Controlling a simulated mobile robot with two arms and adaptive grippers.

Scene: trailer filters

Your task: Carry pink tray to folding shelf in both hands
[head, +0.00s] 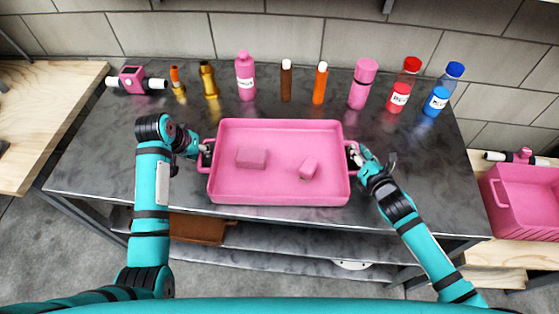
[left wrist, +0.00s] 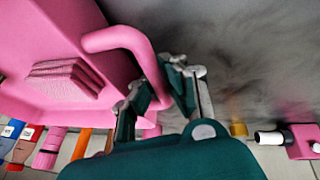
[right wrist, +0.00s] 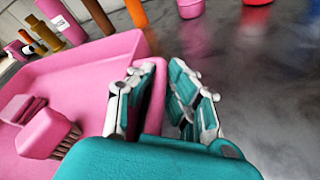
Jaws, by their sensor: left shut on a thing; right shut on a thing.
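The pink tray (head: 285,190) is at the front of the dark worktop, with a sponge-like pink block (head: 251,157) and a pink brush (head: 309,168) lying in it. My left gripper (head: 207,150) is shut on the tray's left handle, which also shows in the left wrist view (left wrist: 125,40). My right gripper (head: 354,153) is shut on the right handle, seen between its fingers in the right wrist view (right wrist: 155,100). The tray looks level. I cannot tell whether its underside touches the worktop. No folding shelf can be made out with certainty.
Several bottles line the back of the worktop (head: 90,150), including a red one (head: 403,88) and a blue one (head: 442,92). A pink device (head: 133,80) stands back left. A pink crate (head: 525,205) is on a wooden surface at right. A wooden bench (head: 40,120) is at left.

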